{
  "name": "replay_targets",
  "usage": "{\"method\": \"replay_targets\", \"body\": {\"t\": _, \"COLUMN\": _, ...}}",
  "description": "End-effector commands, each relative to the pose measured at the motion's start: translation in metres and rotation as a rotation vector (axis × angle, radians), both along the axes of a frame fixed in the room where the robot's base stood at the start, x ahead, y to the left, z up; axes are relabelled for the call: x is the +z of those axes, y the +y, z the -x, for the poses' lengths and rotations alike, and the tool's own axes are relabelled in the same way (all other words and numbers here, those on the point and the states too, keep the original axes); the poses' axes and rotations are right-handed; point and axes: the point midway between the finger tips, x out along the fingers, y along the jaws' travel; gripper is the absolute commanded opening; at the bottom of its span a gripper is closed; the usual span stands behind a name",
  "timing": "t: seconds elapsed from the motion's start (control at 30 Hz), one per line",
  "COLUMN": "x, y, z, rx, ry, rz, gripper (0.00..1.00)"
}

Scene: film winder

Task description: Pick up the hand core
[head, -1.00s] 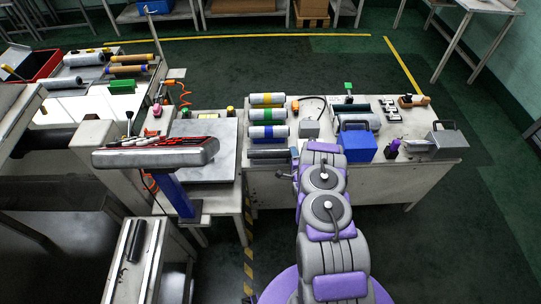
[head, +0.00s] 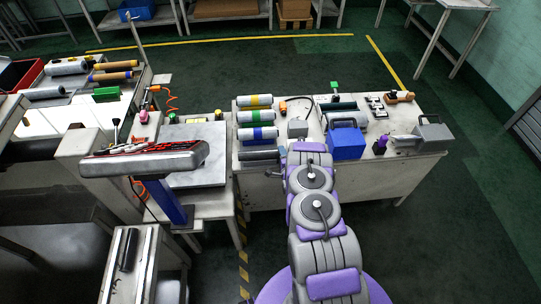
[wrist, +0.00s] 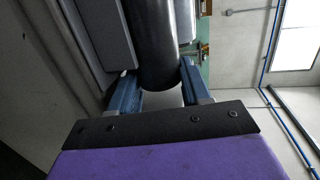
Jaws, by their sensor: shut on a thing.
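The hand core looks to be the dark, smooth cylinder in the wrist view (wrist: 155,40). My gripper (wrist: 160,86) is shut on its near end, with one blue-grey finger on each side. The far end runs out of the top of the wrist view. In the head view a dark cylinder (head: 258,155) lies crosswise at the front left of the right table, in front of the blue-banded roll. My gripper (head: 282,157) is at its right end, partly hidden by my arm. I cannot tell whether the core is lifted clear of the table.
Rolls with yellow, green and blue bands (head: 256,117) lie behind the core. A machine with a grey arm (head: 150,160) stands left. Another dark roller (head: 128,248) lies lower left.

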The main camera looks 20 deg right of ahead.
Motion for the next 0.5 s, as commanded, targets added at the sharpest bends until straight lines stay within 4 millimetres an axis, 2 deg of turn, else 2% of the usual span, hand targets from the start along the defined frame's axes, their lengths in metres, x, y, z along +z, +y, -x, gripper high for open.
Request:
{"method": "replay_targets", "body": {"t": 0.27, "x": 0.009, "y": 0.001, "z": 0.001, "rx": 0.002, "ry": 0.003, "rz": -0.002, "gripper": 0.15}}
{"method": "replay_targets", "body": {"t": 0.5, "x": 0.038, "y": 0.000, "z": 0.000, "rx": 0.001, "ry": -0.002, "rz": -0.001, "gripper": 0.15}}
